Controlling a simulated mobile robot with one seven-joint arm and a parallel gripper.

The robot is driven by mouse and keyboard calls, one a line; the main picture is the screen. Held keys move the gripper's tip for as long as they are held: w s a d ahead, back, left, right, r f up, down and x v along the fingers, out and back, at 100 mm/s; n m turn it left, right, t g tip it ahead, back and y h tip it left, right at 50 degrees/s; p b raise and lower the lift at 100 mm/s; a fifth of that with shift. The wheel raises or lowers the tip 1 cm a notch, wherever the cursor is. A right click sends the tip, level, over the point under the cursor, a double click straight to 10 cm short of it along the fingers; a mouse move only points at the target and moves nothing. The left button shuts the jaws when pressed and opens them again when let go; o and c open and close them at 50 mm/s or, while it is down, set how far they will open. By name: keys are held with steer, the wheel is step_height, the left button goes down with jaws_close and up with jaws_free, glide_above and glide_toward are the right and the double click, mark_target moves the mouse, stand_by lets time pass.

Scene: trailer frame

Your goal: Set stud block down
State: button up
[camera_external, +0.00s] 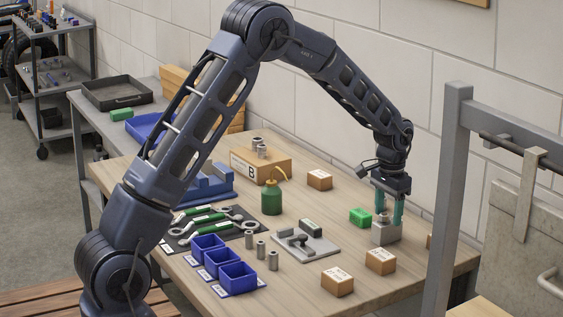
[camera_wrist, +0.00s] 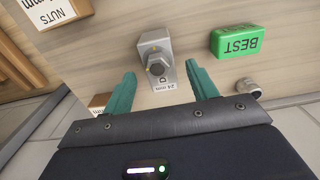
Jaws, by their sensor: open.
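The stud block (camera_external: 385,232) is a grey metal block with a stud on top. It stands on the wooden table near the table's right side. In the wrist view my gripper (camera_wrist: 164,85) is open, with one finger on each side of the block's lower end and visible gaps between. Nothing is clamped between the fingers.
A green block (camera_external: 360,217) marked "BEST" in the wrist view (camera_wrist: 237,41) sits close by. Small cardboard boxes (camera_external: 381,261) stand nearer the front. A grey plate fixture (camera_external: 306,244) lies to the left. A metal frame (camera_external: 449,180) rises at the right.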

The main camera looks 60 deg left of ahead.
step_height(320, 180, up, 7)
steer(key=shift+f, duration=0.1)
steer(key=s+d+r+t, duration=0.1)
steer(key=s+d+r, duration=0.1)
steer(key=s+r, duration=0.9)
steer(key=s+d+r+t, duration=0.1)
steer(key=s+d+r, duration=0.2)
steer(key=s+r, duration=0.7)
steer(key=s+d+f+t, duration=0.1)
steer(key=s, duration=1.3)
steer(key=s+d+f+t, duration=0.1)
steer(key=s, duration=1.4)
steer(key=shift+d+t, duration=0.3)
steer(key=shift+d, duration=0.05)
steer(key=shift+f, duration=0.1)
